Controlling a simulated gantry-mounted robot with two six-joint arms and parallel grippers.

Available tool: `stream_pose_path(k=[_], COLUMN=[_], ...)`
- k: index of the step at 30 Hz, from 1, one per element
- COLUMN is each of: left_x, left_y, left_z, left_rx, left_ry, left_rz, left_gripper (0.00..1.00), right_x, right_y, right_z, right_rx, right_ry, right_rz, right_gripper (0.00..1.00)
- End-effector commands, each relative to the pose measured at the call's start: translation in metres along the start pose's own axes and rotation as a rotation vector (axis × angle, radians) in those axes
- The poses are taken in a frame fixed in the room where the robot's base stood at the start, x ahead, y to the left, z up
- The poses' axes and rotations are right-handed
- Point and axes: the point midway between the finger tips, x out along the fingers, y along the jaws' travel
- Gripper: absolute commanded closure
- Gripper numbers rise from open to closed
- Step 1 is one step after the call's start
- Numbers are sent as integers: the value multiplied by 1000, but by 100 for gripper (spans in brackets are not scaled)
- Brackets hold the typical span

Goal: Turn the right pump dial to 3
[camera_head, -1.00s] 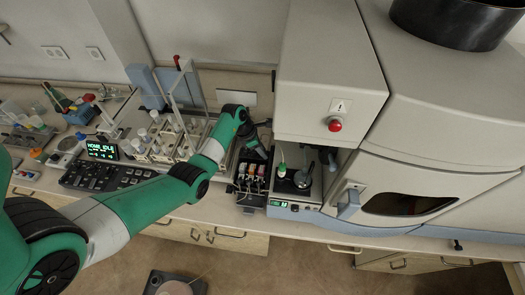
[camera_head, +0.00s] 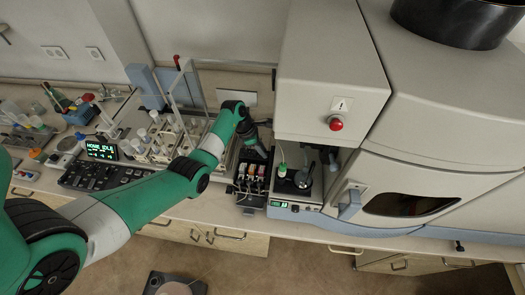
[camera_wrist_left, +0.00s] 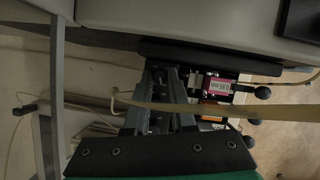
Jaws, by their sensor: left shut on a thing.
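The pump (camera_head: 250,197) is a dark block with several colored cassettes, at the left front of the grey spectrometer. In the left wrist view a pink-labelled cassette (camera_wrist_left: 218,85) and an orange one (camera_wrist_left: 213,110) show, with round black knobs at their right ends. My left gripper (camera_head: 264,157) points down at the back of the pump, by its right side. My right gripper is not in view.
The spectrometer body (camera_head: 325,85) rises close right of the gripper. A beige tube (camera_wrist_left: 185,107) crosses in front of the fingers in the left wrist view.

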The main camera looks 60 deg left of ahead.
Motion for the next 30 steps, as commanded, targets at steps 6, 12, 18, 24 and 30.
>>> stream_pose_path(k=[6,12,18,24,30], left_x=[3,5,6,4,2], left_y=[2,4,4,4,4], left_z=[0,0,0,1,2], left_rx=[159,324,470,574,630], left_ry=[-1,-1,0,1,2], left_rz=[-67,-134,-194,-237,-261], left_gripper=[100,100,100,100,100], right_x=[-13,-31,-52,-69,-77], right_y=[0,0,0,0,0], right_z=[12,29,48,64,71], right_rx=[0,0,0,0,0], right_ry=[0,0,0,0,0], right_rz=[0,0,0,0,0], right_gripper=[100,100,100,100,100])
